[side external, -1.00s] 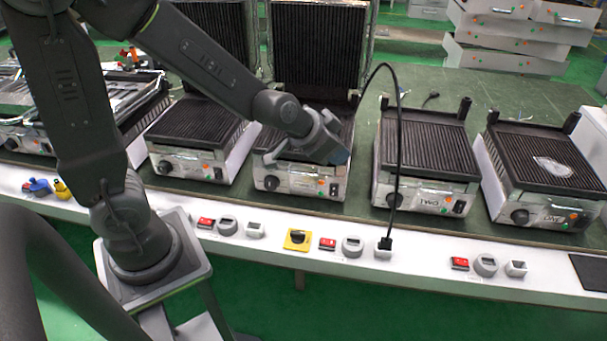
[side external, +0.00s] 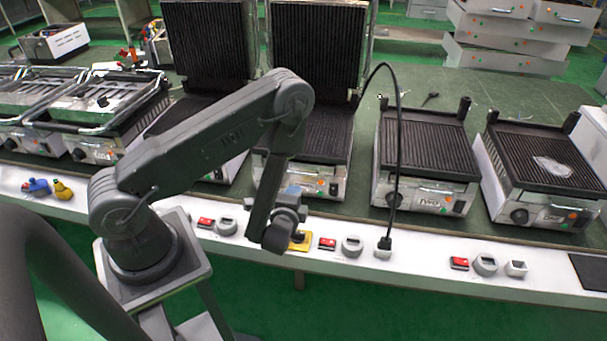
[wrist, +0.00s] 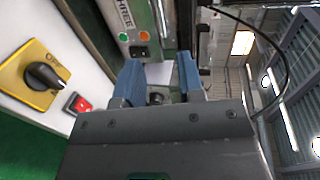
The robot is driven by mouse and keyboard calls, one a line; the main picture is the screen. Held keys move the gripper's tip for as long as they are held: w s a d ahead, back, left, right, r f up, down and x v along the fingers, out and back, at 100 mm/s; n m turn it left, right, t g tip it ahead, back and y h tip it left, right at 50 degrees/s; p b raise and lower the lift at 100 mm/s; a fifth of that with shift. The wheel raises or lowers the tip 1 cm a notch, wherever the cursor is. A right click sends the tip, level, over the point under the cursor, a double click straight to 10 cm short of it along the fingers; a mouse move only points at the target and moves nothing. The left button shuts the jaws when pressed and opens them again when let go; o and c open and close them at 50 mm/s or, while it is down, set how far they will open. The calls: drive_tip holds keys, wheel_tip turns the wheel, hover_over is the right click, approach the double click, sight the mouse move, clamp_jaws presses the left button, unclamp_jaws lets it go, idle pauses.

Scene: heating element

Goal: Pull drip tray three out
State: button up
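Grill three (side external: 328,186) stands in the middle of the bench with its ribbed lid raised. Its front panel, with the word THREE and orange and green lights, shows at the top of the wrist view (wrist: 122,35). My gripper (side external: 292,194) is low in front of this panel and hides its left part. In the wrist view the two blue fingers (wrist: 160,78) are apart, with a pale surface and a small dark round part seen between them. I cannot tell whether they touch anything. Drip tray three cannot be made out clearly.
A yellow switch plate with a black knob (wrist: 42,76) and a red switch (wrist: 81,105) lie close to my gripper. A black cable (side external: 400,130) arches up from a bench socket right of grill three. Grill two (side external: 428,160) and another grill (side external: 545,170) stand further right.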

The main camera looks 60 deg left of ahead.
sight(303, 174)
drive_tip(key=x, duration=1.3)
drive_tip(key=shift+w+a, duration=0.25)
clamp_jaws()
